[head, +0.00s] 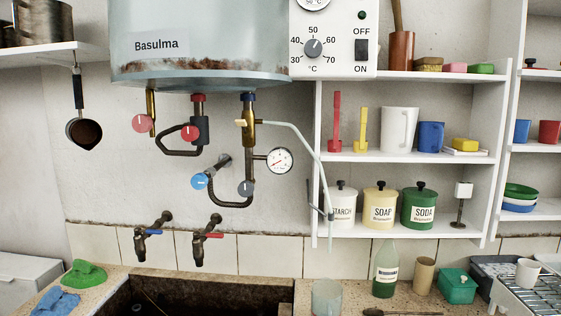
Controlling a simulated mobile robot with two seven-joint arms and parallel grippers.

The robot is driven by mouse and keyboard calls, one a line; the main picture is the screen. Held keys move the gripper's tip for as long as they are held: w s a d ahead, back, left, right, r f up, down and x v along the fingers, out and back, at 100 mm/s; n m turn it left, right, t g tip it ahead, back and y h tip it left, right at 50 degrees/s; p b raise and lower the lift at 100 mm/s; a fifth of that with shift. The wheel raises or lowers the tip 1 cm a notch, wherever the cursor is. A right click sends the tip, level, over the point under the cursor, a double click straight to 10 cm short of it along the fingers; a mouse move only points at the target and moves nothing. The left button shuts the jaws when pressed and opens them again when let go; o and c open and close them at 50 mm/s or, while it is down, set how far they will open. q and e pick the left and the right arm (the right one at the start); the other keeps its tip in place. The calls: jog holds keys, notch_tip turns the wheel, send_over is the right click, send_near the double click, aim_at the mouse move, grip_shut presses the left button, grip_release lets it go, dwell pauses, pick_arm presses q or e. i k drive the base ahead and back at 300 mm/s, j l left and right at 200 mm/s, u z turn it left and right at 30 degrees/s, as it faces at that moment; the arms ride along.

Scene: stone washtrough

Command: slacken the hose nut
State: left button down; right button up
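A pale thin hose (302,142) runs from a brass fitting (249,130) under the boiler, down to the right, ending near the shelf's lower edge. I cannot tell which fitting is the hose nut; the joints are small at this distance. Neither of my grippers is in view.
The boiler (200,40) hangs above, with a control box (335,45) beside it. A pressure gauge (280,160) juts out right of the brass fitting. Two taps (140,245) (198,250) stand over the dark trough (190,296). A bottle (384,275) and glass (326,298) occupy the right ledge.

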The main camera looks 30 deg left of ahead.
aim_at(245, 188)
jog(key=u, duration=1.45)
